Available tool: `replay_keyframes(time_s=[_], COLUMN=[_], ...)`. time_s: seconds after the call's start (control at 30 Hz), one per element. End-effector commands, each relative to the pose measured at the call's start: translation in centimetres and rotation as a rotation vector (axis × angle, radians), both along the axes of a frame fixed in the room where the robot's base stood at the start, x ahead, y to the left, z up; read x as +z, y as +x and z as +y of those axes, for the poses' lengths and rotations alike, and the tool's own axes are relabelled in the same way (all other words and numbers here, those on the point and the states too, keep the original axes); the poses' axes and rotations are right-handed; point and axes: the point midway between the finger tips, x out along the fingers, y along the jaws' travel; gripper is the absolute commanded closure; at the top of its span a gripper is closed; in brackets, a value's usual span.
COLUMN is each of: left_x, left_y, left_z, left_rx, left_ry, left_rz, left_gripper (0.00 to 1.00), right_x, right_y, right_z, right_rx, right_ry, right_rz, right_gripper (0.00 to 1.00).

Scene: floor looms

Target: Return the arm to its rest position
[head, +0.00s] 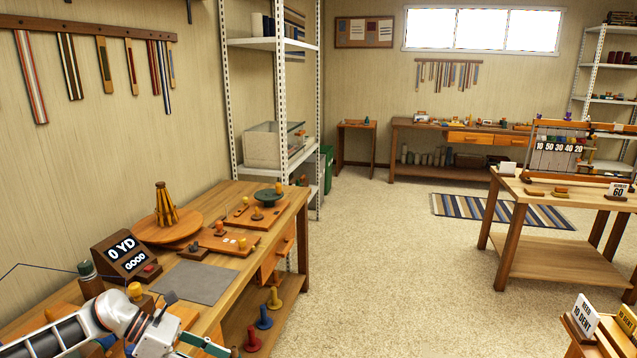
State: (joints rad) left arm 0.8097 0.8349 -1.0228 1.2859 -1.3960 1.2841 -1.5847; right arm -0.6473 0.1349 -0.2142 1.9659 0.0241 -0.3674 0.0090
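My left arm (62,330) comes in at the bottom left, white with a ribbed dark section. Its gripper (185,325) is over the front end of the near wooden workbench (285,215). A dark finger part points up and a green bar shows at its lower right. The frame's bottom edge cuts the gripper off, so its opening and whether it holds anything are unclear. My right gripper is not in view.
Close to the gripper are a grey mat (195,282), a "0 YD GOOD" display (122,257) and a dark-green-topped spool (88,277). A round wooden stand (167,227) with a cone is farther back. Carpeted floor (385,270) is open to the right.

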Motion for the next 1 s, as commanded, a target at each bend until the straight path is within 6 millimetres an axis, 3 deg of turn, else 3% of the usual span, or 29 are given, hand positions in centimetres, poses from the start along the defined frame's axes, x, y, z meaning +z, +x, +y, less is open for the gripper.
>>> replay_keyframes(time_s=[0.03, 0.2, 0.3, 0.43, 0.57, 0.67, 0.87, 1.0], left_x=[-0.7, -0.6, -0.1, 0.2, -0.4, -1.9, -7.5, -12.3], left_y=[-1.0, -3.1, -3.9, -4.8, -5.5, -6.3, -10.2, -15.0], left_z=[-3.1, -11.5, -14.7, -17.0, -17.2, -16.0, -11.6, -8.2], left_rx=[0.037, 0.233, 0.370, 0.561, 0.785, 0.970, 1.368, 1.646], left_ry=[-0.082, -0.375, -0.547, -0.762, -0.982, -1.146, -1.456, -1.650], left_rz=[0.047, 0.248, 0.399, 0.626, 0.898, 1.120, 1.578, 1.861], left_gripper=[0.63, 0.63, 0.63, 0.63, 0.63, 0.63, 0.63, 0.63], right_x=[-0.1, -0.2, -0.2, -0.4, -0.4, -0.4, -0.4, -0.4], right_y=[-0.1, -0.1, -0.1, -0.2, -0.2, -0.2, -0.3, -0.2], right_z=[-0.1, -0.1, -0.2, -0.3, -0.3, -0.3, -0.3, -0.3], right_rx=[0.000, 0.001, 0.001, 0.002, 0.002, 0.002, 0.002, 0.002], right_ry=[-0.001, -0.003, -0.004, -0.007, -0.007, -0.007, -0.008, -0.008], right_rz=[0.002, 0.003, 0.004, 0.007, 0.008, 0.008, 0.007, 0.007], right_gripper=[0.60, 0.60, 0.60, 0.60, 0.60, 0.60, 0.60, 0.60])
